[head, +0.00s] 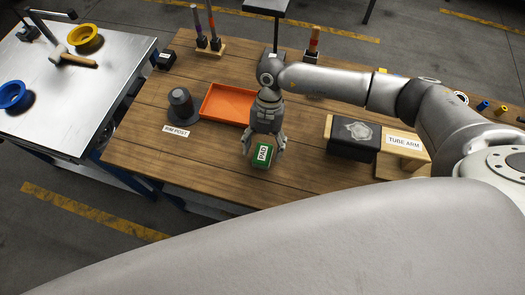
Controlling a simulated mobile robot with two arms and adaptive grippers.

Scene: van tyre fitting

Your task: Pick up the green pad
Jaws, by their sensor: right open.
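The green pad (263,154) is a small block with a white label reading PAD. It is on or just above the wooden table (200,165), near the table's front edge. My right gripper (263,145) reaches down over the pad, with its open fingers on either side of it. Whether the fingers touch the pad cannot be told. My left gripper is not in view.
An orange tray (212,103) lies behind the gripper. A dark rim post (181,103) stands to the left. A black block (352,136) and a wooden tube arm stand (402,148) are to the right. A metal table (60,95) stands at the left.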

